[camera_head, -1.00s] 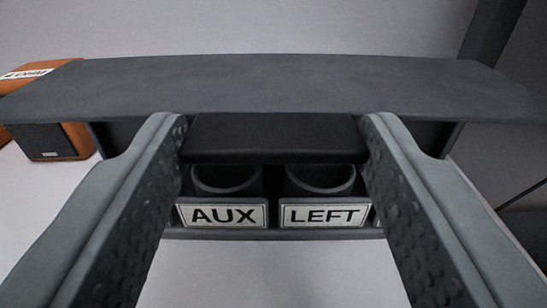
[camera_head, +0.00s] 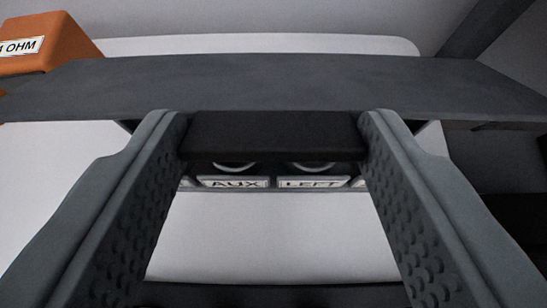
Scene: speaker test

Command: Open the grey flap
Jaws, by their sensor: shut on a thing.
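The grey flap (camera_head: 275,85) is a wide dark grey panel across the upper part of the view. A black bar-like handle (camera_head: 274,138) sits at its near edge. My gripper (camera_head: 274,122) has one finger at each end of this handle and is shut on it. Below the handle, two round sockets show only their lower rims. Under them are white labels, AUX (camera_head: 234,182) and LEFT (camera_head: 313,182), seen at a flat angle. The flap and handle hide the rest of the sockets.
An orange box (camera_head: 50,42) with a label ending in "OHM" stands at the upper left. A white surface (camera_head: 270,240) lies below and around the flap. Dark structures (camera_head: 515,230) stand along the right side.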

